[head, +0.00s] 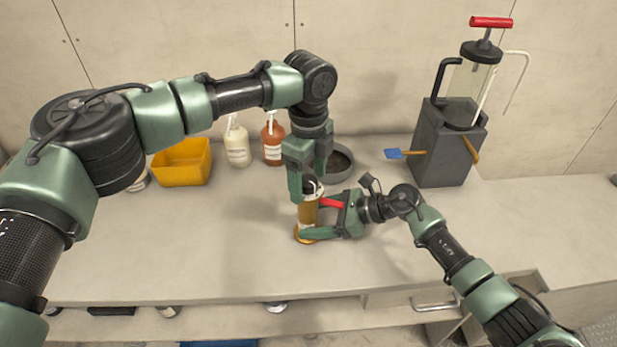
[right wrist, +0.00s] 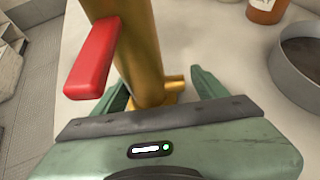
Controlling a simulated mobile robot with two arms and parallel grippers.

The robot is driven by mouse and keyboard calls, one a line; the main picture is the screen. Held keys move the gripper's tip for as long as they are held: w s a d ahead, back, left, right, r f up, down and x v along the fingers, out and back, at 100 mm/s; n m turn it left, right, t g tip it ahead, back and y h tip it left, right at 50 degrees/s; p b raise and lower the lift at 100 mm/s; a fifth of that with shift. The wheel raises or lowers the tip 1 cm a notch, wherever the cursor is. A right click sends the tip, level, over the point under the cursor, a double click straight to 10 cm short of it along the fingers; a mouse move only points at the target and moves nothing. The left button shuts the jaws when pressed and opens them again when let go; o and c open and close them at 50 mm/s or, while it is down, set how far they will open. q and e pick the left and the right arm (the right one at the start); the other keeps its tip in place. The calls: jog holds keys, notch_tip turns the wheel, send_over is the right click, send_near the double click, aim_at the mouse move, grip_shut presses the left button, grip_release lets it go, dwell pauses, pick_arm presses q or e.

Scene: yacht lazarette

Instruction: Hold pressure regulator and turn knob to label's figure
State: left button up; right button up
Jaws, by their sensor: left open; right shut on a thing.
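The pressure regulator (head: 309,212) is an upright brass-coloured cylinder on the counter, with a red lever (head: 331,203) on its right side. In the right wrist view, the regulator (right wrist: 135,45) shows its gold body, a short side stub and the red lever (right wrist: 92,60). My right gripper (head: 312,222) is shut on its lower body; its fingers lie on either side of it in the right wrist view (right wrist: 160,90). My left gripper (head: 308,184) points down, open, at the regulator's top. The knob is mostly hidden between its fingers; contact is unclear. No label figure is readable.
Behind stand a yellow bin (head: 182,163), a cream pump bottle (head: 237,146), an orange-brown bottle (head: 272,141) and a round grey pan (head: 339,164). At right, a grey block (head: 440,158) holds a clear cylinder pump with a red handle (head: 491,22). The front counter is clear.

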jog(key=o, duration=0.5)
jog(key=c, duration=1)
jog(key=shift+o, duration=0.2)
pick_arm(q)
jog(key=shift+s+a, duration=0.1)
jog(key=shift+s, duration=0.15)
jog(key=shift+c, duration=0.3)
